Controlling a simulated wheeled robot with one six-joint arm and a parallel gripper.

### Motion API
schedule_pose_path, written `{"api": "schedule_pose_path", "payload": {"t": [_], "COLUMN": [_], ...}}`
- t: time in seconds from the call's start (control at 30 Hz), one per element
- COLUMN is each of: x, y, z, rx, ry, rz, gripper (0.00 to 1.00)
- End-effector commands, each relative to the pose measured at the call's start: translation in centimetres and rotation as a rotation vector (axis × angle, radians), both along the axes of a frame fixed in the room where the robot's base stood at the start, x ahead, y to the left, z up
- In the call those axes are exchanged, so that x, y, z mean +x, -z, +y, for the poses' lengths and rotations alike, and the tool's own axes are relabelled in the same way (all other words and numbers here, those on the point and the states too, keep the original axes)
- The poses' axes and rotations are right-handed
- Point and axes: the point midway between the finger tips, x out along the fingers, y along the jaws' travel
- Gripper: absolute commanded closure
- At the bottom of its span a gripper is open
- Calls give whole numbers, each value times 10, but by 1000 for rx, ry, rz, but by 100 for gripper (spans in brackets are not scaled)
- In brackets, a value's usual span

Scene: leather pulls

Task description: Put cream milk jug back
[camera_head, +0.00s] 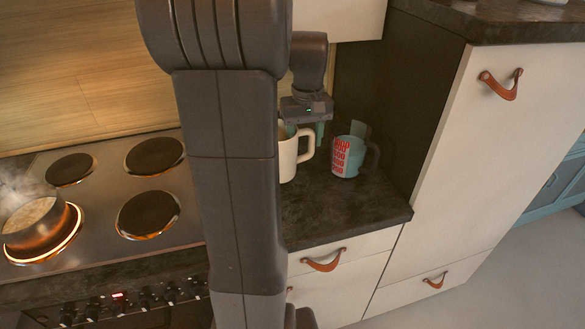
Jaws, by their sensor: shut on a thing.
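The cream milk jug (288,158) is at the dark counter right of the stove, partly hidden behind my arm. Its handle faces right. My gripper (303,124) points down over the jug's rim and is shut on the jug. The fingertips are small and partly hidden, so the exact grip spot is unclear. I cannot tell whether the jug's base touches the counter.
A teal mug with red lettering (340,157) stands close to the jug's right. A tall dark cabinet side (405,95) bounds the counter on the right. The front counter (335,215) is clear.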

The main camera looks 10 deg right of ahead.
Motion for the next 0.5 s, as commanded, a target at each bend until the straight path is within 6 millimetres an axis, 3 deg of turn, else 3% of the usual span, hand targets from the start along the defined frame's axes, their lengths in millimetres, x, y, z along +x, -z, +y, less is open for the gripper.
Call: {"api": "schedule_pose_path", "payload": {"t": [0.1,0.5], "x": [0,0], "y": [21,66], "z": [0,0], "rx": [1,0], "ry": [0,0], "rz": [2,1], "gripper": [86,86]}}
